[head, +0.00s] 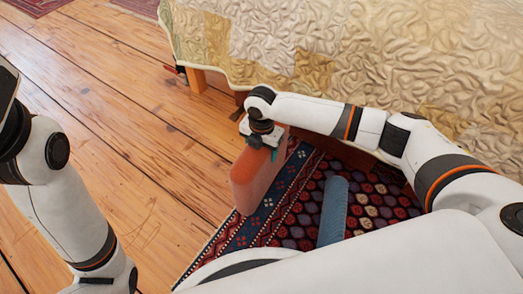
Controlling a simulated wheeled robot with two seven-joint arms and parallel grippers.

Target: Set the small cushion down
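The small cushion (256,180) is a salmon-orange, rounded block. It hangs below my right gripper (266,143), which is shut on its upper edge. The cushion appears upright, above the edge of the patterned rug; I cannot tell whether its lower end touches the rug. The fingertips are small and partly hidden by the wrist. My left arm shows at the left side, over the wooden floor, but its gripper is out of view.
A bed with a wrinkled, cream-and-tan patchwork quilt (330,45) stands behind my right arm. A blue, elongated object (333,208) is on the red-and-navy rug (290,212). Bare plank floor (110,100) is clear to the left. Other rugs show at the top left.

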